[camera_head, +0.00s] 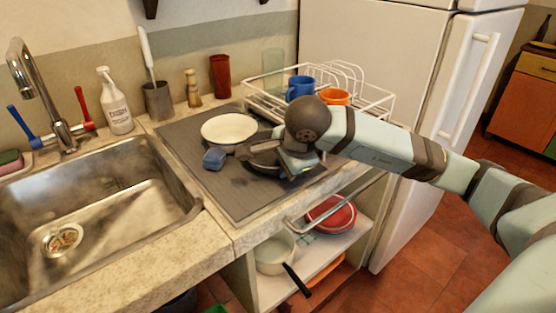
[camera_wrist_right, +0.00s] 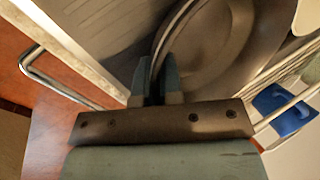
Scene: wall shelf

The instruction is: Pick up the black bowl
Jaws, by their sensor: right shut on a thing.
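The black bowl (camera_head: 258,160) is on the grey mat, largely hidden behind my right gripper (camera_head: 292,163) in the head view. In the right wrist view the bowl (camera_wrist_right: 220,45) fills the upper middle, dark and shiny inside. My right gripper (camera_wrist_right: 158,85) is shut on the bowl's near rim, with the rim between its fingers. Whether the bowl touches the mat is hard to tell. My left gripper is not in view.
A cream bowl or plate (camera_head: 229,128) and a small blue item (camera_head: 214,158) are close by on the mat (camera_head: 240,205). A white wire rack (camera_head: 375,108) holds a blue mug (camera_head: 299,87) and an orange cup (camera_head: 335,97). The sink (camera_head: 100,200) is left.

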